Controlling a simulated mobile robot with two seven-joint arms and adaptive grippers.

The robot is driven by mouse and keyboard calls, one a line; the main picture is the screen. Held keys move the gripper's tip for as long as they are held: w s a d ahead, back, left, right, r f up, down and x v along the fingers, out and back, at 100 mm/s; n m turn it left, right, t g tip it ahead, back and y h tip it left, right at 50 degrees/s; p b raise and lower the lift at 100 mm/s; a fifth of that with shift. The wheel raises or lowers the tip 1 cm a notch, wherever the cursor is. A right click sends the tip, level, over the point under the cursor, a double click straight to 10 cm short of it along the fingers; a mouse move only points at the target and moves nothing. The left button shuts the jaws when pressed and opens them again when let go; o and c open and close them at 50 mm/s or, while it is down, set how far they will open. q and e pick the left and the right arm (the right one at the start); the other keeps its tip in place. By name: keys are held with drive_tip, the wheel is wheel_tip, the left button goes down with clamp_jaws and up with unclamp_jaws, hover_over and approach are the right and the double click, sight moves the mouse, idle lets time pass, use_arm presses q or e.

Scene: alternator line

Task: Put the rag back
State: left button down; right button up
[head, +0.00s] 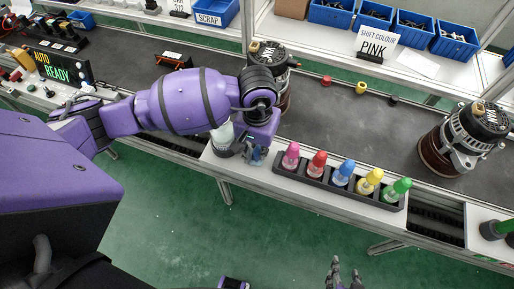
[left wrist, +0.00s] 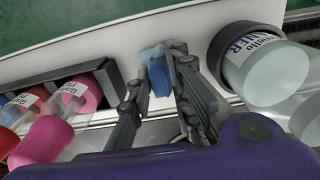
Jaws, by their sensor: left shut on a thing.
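The rag is a small crumpled blue cloth (left wrist: 160,74), held between the fingers of my left gripper (left wrist: 164,88) just over the white ledge. In the head view my left gripper (head: 255,152) is at the ledge, between the thinner bottle and the bottle rack, with a bit of the blue rag (head: 257,156) showing. Whether the rag touches the ledge I cannot tell. My right gripper (head: 344,272) is low at the bottom of the head view, over the green floor, its fingers apart and empty.
A pale labelled bottle (left wrist: 268,68) stands right beside the left gripper; it also shows in the head view (head: 222,136). A dark rack (head: 339,188) of several coloured bottles is close on the other side. Alternators (head: 463,139) stand on the dark conveyor behind.

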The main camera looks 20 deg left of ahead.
sight(257, 150)
use_arm(q)
drive_tip(key=shift+f, duration=0.2)
drive_tip(key=c, duration=1.6)
unclamp_jaws()
wheel_tip(257, 150, up, 13)
drive_tip(key=shift+f, duration=0.2)
